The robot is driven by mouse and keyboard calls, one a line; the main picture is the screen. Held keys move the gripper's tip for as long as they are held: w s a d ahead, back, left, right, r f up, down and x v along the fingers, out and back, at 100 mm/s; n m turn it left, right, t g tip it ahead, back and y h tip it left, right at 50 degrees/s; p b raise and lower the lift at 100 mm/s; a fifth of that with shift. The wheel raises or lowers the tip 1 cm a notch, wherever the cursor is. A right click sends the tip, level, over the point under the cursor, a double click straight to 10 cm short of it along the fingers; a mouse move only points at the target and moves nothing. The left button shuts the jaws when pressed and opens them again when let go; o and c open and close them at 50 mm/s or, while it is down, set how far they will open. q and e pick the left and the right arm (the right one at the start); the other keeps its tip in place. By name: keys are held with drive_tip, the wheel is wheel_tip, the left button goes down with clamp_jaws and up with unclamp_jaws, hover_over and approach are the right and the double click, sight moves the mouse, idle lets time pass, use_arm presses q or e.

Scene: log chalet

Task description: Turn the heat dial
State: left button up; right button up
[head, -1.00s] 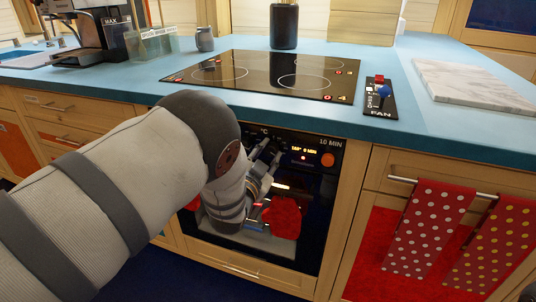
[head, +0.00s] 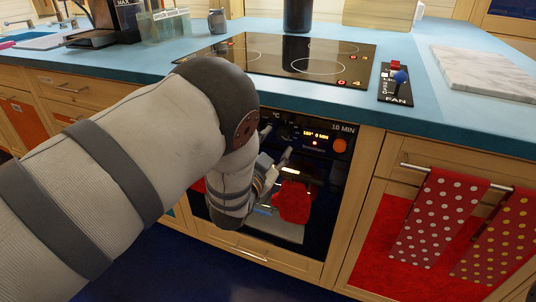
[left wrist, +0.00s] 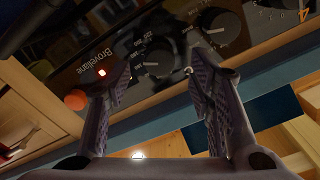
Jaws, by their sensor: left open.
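The oven's control panel (head: 318,127) has a lit display (head: 315,135) and an orange knob (head: 340,146); a "°C" mark shows near my gripper. In the left wrist view, a round black dial (left wrist: 155,58) lies beyond and between my fingertips, and another black dial (left wrist: 219,29) sits to its right. I cannot tell for sure which is the heat dial. My left gripper (head: 277,146) is open in front of the panel; it also shows in the left wrist view (left wrist: 158,76). The fingers look empty, with contact not clear. My forearm hides the panel's left part.
The cooktop (head: 290,60) is set in the blue counter (head: 425,115) above the oven. A fan switch plate (head: 397,84) and a marble board (head: 490,72) are to the right. Dotted towels (head: 437,220) hang on a rail. A red mitt-like thing (head: 292,203) shows at the oven door.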

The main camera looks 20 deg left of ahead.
use_arm(q)
drive_tip(key=s, duration=0.8)
drive_tip(key=shift+s+a, duration=0.15)
drive_tip(key=shift+s, duration=0.15)
